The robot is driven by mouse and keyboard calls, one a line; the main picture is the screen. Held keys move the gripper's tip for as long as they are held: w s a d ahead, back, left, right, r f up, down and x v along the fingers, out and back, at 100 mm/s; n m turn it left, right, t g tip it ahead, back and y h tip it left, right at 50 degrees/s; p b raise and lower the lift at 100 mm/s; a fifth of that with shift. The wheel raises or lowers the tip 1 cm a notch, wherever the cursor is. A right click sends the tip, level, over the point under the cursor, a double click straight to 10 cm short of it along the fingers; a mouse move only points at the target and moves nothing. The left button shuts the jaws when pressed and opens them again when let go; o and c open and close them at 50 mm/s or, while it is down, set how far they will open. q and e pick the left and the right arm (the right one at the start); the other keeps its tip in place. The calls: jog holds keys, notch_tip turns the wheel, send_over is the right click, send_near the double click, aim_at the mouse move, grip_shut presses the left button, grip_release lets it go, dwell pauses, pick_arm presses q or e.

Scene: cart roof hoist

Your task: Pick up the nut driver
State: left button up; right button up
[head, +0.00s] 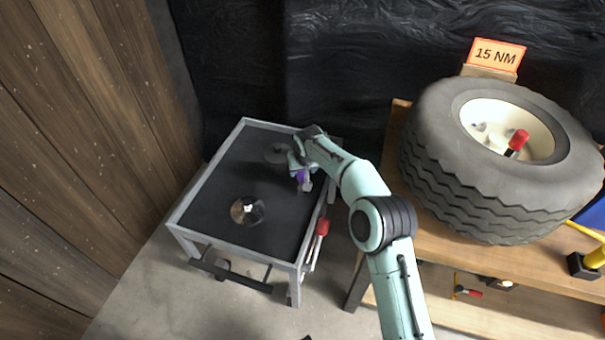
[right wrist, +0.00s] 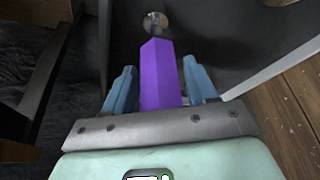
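A purple six-sided handle (right wrist: 160,75), which I take to be the nut driver, sits between the two blue fingers of my right gripper (right wrist: 160,85) in the right wrist view. In the head view, the purple handle (head: 301,175) shows below my right gripper (head: 302,172), over the back right part of the cart. The rest of the tool is mostly hidden. My left gripper is not in view.
The grey cart (head: 203,190) has a dark top with a shiny disc (head: 240,213) and a dark round piece (head: 277,152). A red-handled tool (head: 322,227) is at its right side. A bench (head: 440,250) at right holds a large tire (head: 480,200). The cart's front left top is clear.

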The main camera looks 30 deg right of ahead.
grip_shut()
